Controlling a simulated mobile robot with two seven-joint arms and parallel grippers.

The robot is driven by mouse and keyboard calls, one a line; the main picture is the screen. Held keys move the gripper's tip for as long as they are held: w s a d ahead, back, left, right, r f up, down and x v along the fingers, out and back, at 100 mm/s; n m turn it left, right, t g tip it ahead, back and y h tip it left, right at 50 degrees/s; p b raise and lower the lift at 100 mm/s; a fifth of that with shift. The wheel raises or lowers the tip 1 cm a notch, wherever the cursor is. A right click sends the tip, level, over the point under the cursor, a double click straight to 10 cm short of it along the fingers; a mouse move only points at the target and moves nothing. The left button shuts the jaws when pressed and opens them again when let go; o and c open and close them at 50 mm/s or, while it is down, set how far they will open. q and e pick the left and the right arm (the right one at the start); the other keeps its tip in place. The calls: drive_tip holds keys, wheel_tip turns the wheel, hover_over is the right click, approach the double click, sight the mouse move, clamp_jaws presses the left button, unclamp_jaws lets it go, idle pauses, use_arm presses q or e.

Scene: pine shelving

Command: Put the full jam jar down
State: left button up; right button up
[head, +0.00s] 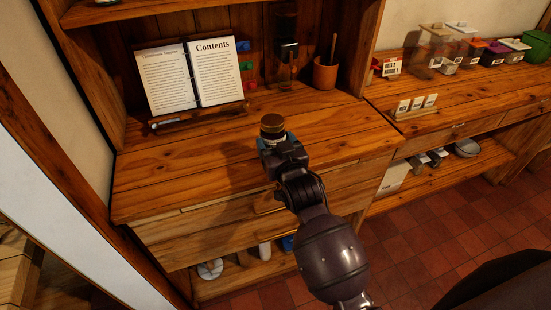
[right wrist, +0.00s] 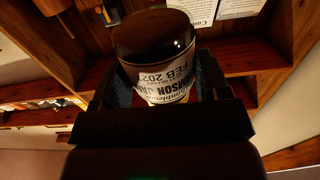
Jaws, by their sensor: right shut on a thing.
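The jam jar (head: 272,125) has a dark brown lid and shows just beyond my right gripper (head: 271,141) in the head view. In the right wrist view the jar (right wrist: 165,84) has a white label with dark print that includes "FEB 202". My right gripper (right wrist: 164,90) is shut on it, with one finger on each side. The jar is over the wooden counter (head: 190,175), near its middle. I cannot tell whether its base touches the wood, as the gripper hides it. My left gripper is not in view.
An open book (head: 215,75) on a stand is at the back left. A terracotta pot (head: 325,74) and a dark glass-like object (head: 286,35) stand at the back. Small cards (head: 416,106) and several lidded boxes (head: 495,52) are on the right counter. The counter's left part is clear.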

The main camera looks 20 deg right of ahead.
drive_tip(key=shift+f+b, duration=0.35)
drive_tip(key=shift+f, duration=2.05)
drive_tip(key=shift+f, duration=0.15)
drive_tip(key=o, duration=1.1)
